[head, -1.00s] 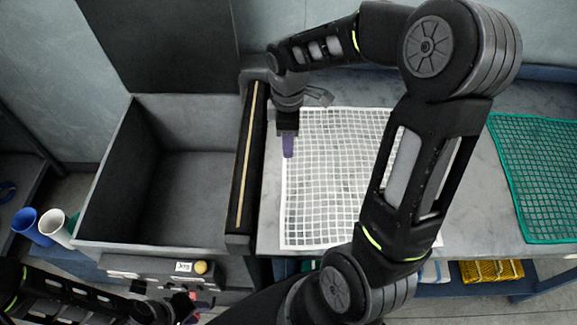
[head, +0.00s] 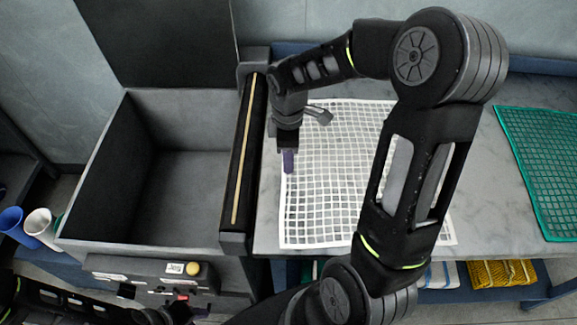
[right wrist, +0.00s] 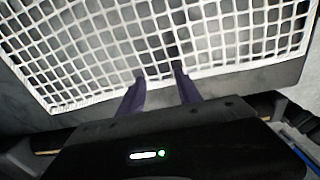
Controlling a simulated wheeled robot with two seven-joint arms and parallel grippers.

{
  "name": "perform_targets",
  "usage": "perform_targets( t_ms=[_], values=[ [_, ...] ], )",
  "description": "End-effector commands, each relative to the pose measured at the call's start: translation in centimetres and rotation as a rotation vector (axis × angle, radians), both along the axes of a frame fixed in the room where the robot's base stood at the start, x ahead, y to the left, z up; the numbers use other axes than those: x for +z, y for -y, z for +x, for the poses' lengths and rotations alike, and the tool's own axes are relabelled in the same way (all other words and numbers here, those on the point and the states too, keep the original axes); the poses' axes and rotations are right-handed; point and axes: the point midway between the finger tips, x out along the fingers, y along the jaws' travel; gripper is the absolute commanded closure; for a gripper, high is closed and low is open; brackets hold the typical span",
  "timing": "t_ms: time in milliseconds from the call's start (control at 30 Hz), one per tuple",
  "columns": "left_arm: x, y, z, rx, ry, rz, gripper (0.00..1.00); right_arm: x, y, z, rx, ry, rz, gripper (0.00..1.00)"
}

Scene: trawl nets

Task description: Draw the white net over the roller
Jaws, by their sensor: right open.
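The white net (head: 335,215) lies flat on the grey table, its left edge a little right of the roller. The roller (head: 243,150) is a black bar with a pale strip, between the table and a deep grey bin. My right gripper (head: 288,168) is over the net's left edge. In the right wrist view its two purple fingers (right wrist: 160,88) are apart, at the border of the net (right wrist: 105,95), with nothing seen held between them. Whether they touch the net I cannot tell. My left arm shows at the lower left; its fingers are not clear.
The open grey bin (head: 85,185) stands left of the roller, with a control panel (head: 150,275) on its front. A green net (head: 545,170) lies at the table's right. Folded yellow cloth (head: 500,273) is on a shelf below. Blue and white cups (head: 40,225) stand at far left.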

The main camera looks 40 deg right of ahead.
Motion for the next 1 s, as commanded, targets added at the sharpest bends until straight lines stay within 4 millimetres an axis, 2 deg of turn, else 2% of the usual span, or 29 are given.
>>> perform_targets(
  t_ms=[300,1000],
  values=[
    [-0.08,-0.01,0.01,0.000,0.000,0.000,0.65,-0.19,-0.02,-0.07,0.000,-0.002,0.000,0.59],
    [-0.10,-0.02,0.02,0.000,0.000,0.001,0.65,-0.28,-0.02,-0.14,0.000,-0.004,0.001,0.88]
  ],
)
